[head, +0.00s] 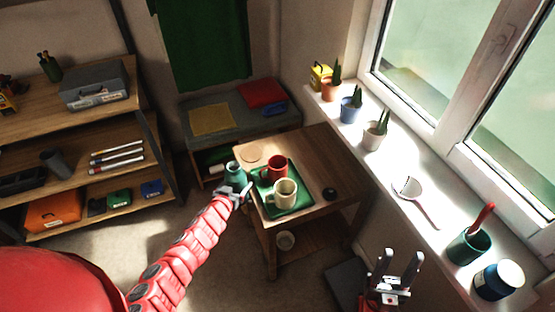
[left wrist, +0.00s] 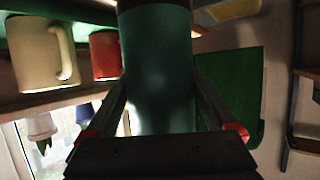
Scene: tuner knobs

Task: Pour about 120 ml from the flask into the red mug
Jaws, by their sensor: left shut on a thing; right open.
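The green flask (head: 236,173) is at the left edge of the small wooden table, beside the tray, and looks roughly upright. My left gripper (head: 236,192) is shut around it; the left wrist view shows the flask (left wrist: 158,70) between both fingers, its dark end at the top of the picture. The red mug (head: 273,170) stands on the green tray (head: 301,200), just right of the flask and apart from it; it also shows in the left wrist view (left wrist: 105,57). My right gripper (head: 401,264) is open and empty, low at the right. The flask's contents are hidden.
A cream mug (head: 283,193) stands in front of the red mug on the tray. A dark round object (head: 329,194) and a flat round disc (head: 252,155) lie on the table. The windowsill (head: 395,176) holds potted plants, a white spoon-like thing and jars.

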